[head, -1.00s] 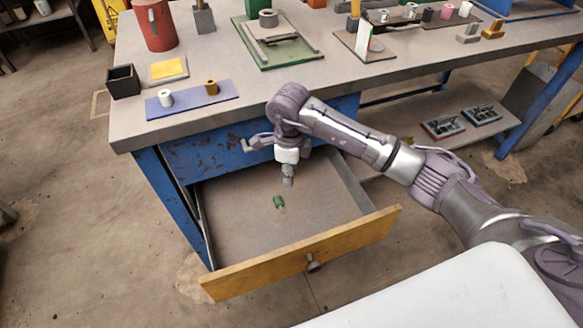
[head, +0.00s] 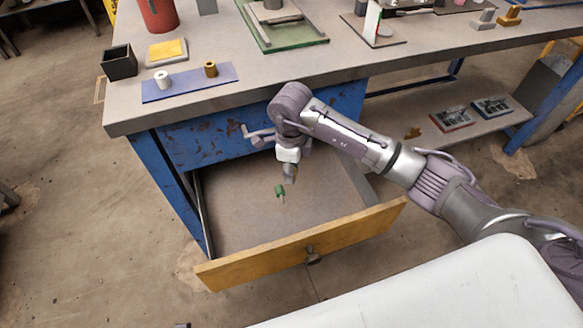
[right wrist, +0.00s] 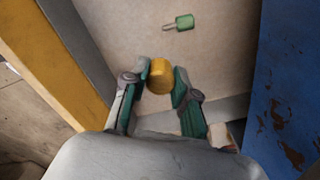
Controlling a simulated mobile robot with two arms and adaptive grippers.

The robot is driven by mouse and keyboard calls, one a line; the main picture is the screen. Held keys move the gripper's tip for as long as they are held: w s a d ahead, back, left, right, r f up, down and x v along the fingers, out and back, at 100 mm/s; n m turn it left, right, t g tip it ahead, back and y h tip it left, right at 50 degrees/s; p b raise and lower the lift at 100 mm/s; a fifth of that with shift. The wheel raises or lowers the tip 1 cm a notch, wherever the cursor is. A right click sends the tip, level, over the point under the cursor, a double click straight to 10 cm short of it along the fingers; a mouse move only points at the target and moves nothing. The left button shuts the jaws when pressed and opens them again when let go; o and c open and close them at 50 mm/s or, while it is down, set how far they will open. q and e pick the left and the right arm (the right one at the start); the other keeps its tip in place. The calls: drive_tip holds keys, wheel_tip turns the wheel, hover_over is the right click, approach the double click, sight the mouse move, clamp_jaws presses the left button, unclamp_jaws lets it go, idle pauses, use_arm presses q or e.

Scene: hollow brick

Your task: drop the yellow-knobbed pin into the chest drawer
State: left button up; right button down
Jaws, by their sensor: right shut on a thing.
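The chest drawer (head: 325,245) is pulled out below the bench top, with a yellow-orange front and a round knob. My right gripper (head: 290,174) points down over the open drawer. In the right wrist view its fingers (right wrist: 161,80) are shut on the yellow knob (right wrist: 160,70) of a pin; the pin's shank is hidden. A green-knobbed pin (head: 280,190) lies on the drawer floor close by, and it also shows in the right wrist view (right wrist: 185,22). My left gripper is not in view.
On the bench top (head: 280,92), a blue mat (head: 190,83) holds a white and a brown spool. A black box (head: 119,62) and a yellow pad (head: 168,49) stand nearby. The drawer floor has free room around the green pin.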

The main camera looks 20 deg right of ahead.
drive_tip(key=c, duration=0.8)
unclamp_jaws()
wheel_tip(320, 180, up, 12)
